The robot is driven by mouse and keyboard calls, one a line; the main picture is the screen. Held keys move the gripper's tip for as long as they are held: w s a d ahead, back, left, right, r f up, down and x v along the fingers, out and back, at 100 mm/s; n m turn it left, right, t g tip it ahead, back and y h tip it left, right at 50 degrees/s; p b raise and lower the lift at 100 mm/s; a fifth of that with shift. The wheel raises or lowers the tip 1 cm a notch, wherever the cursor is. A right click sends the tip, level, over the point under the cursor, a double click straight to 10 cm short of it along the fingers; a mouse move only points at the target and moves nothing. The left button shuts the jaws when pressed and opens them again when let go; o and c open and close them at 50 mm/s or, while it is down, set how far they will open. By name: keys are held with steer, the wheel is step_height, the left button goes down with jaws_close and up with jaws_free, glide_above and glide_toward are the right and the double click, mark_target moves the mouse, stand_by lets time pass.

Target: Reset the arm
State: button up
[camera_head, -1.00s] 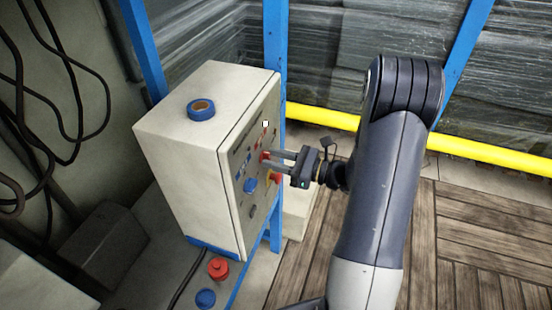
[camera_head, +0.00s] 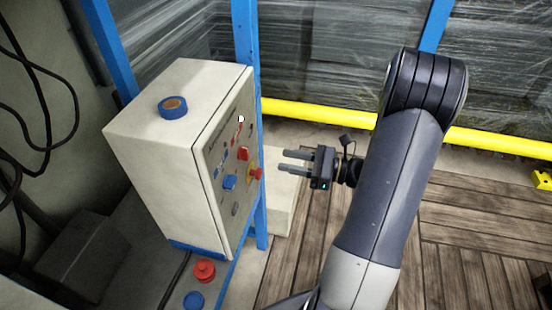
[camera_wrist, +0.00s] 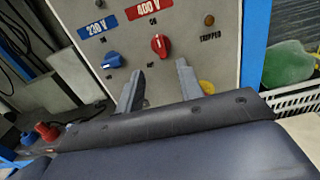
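My gripper (camera_head: 282,161) is to the right of the control box (camera_head: 155,150), with a clear gap between its fingertips and the panel. Its two grey fingers are parallel and apart, with nothing between them. In the wrist view the open fingers (camera_wrist: 157,80) point at the panel (camera_wrist: 225,60). The red 400 V knob (camera_wrist: 160,46) shows just beyond and between the fingertips, its white mark upright. The blue 230 V knob (camera_wrist: 112,60) is to its left. My arm rises at the right of the head view and bends down to the gripper.
A blue tape roll (camera_head: 173,107) lies on the box. A blue post (camera_head: 246,60) and yellow rail (camera_head: 320,115) stand behind. Wooden floor (camera_head: 470,220) is open at right.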

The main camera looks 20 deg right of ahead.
mark_target(248, 153)
steer(key=shift+s+d, duration=0.3)
steer(key=shift+d, duration=0.1)
steer(key=p+x, duration=0.1)
steer(key=x, duration=1)
steer(key=shift+s+d, duration=0.1)
steer(key=shift+d, duration=0.05)
